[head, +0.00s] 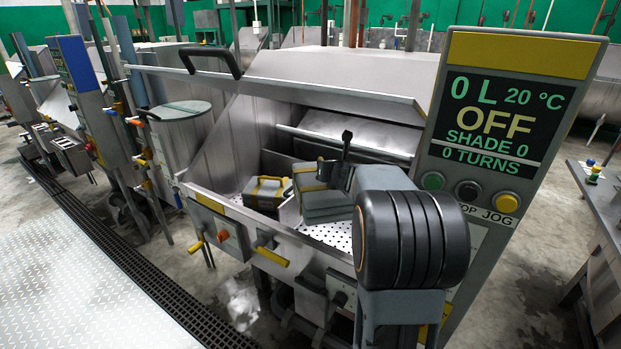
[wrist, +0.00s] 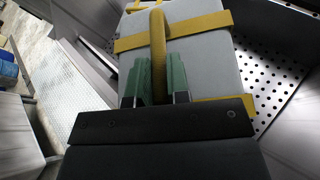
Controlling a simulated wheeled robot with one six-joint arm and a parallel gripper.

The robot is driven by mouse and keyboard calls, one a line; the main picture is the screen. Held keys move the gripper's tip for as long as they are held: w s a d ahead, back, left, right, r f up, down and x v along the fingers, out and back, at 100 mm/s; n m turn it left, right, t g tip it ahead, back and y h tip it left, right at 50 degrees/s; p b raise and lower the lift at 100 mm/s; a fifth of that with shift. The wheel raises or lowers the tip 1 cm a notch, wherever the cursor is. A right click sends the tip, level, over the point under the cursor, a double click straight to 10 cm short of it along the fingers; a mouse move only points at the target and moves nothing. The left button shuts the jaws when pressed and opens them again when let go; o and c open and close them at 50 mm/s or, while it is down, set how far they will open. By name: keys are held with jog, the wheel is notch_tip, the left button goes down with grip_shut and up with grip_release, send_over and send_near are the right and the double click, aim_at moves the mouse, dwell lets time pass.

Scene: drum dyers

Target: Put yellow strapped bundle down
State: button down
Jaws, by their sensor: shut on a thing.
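The yellow strapped bundle (head: 325,206) is a pale grey block of folded cloth with yellow straps. It is inside the open machine, above or on the perforated floor; I cannot tell whether it touches. My gripper (head: 331,170) is at its top, partly hidden behind my own arm. In the wrist view the bundle (wrist: 198,62) fills the middle, and the green fingers of my gripper (wrist: 158,84) are shut on its upright yellow strap loop (wrist: 158,50). A second grey bundle with yellow straps (head: 265,192) lies just left of it in the machine.
The machine's front wall (head: 262,236) carries knobs and yellow handles. Its raised lid (head: 290,80) overhangs the opening. A control panel (head: 500,130) stands at the right, reading OFF and 0 L. Perforated floor (wrist: 268,80) shows bare right of the bundle.

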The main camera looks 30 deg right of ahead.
jog(key=w+d+p, duration=0.1)
jog(key=w+d, duration=0.1)
jog(key=d, duration=0.1)
jog(key=w+d+p, duration=0.2)
jog(key=d, duration=0.1)
jog(key=w+d+p, duration=0.2)
jog(key=d, duration=0.2)
jog(key=shift+r, duration=0.3)
jog(key=shift+f+b, duration=0.45)
jog(key=shift+f, duration=1.1)
notch_tip(320, 180, down, 10)
jog(key=shift+r, duration=0.15)
notch_tip(320, 180, down, 5)
jog(key=shift+f, duration=0.2)
jog(key=shift+f+b, duration=0.65)
jog(key=shift+b, duration=0.2)
jog(key=c, duration=1.1)
grip_release()
jog(key=shift+f, duration=0.1)
